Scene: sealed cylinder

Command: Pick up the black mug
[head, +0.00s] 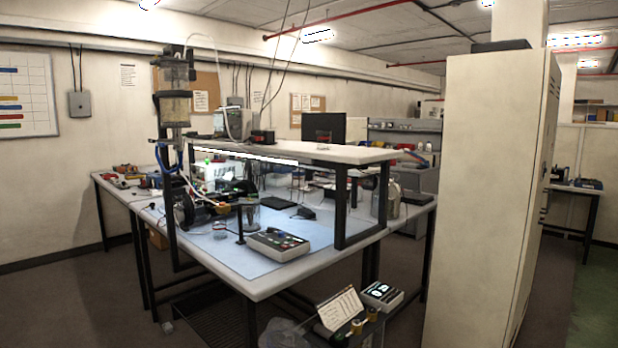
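I cannot make out a black mug for certain in the head view. A small dark object (263,137) sits on the raised shelf of the workbench, too small to identify. Other dark items stand on the bench below the shelf, and some are partly hidden by the frame and equipment. Neither of my grippers is in view.
A cluttered workbench (262,284) with a blue mat and a raised shelf (350,153) fills the middle. A control box (278,244) lies near its front corner. A tall pale cabinet (480,200) blocks the right. Floor at left (60,310) is clear.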

